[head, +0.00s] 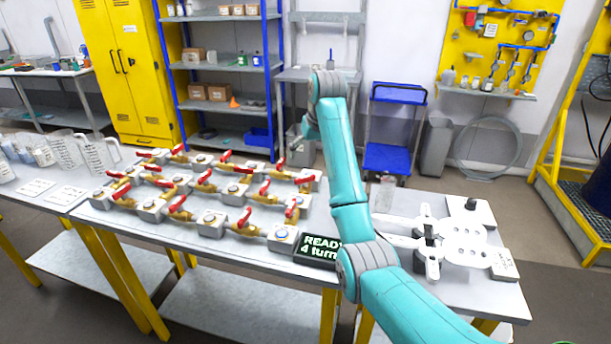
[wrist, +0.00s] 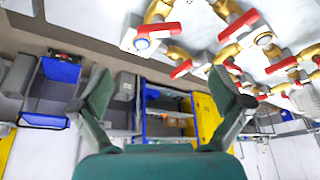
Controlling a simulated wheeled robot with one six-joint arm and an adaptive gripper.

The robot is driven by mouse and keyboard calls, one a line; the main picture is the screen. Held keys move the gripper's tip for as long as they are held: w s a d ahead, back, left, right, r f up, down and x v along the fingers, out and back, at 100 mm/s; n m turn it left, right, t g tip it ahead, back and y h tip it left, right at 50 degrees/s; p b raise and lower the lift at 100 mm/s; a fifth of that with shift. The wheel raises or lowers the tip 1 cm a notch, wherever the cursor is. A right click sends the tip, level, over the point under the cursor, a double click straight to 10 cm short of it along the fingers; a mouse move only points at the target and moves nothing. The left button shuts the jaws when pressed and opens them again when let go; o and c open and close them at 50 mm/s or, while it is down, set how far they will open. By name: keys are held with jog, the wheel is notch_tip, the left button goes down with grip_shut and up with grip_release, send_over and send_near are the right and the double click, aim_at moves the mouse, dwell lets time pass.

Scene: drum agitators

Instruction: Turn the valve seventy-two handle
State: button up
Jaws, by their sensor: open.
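Several brass valves with red lever handles sit in rows on grey blocks on the table; one red handle (head: 244,218) is in the front row. Valve numbers are too small to read, so I cannot tell which is seventy-two. My gripper (wrist: 163,103) is open and empty in the wrist view, its two fingers wide apart. Red handles show beyond it at the top right, one handle (wrist: 158,30) nearest the middle. No finger touches a handle. In the head view my arm rises over the table's right part, and the gripper is mostly hidden behind it.
White fixtures (head: 463,240) stand on the right side. Measuring jugs (head: 97,152) stand at the left. A blue cart (head: 388,157) and shelves (head: 222,138) are behind.

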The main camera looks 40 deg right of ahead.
aim_at(305, 177)
jog(key=shift+n, duration=0.3)
jog(key=x, duration=1)
jog(key=shift+s+f, duration=0.1)
jog(key=shift+f, duration=0.25)
jog(key=c, duration=1.2)
jog(key=shift+o, duration=0.2)
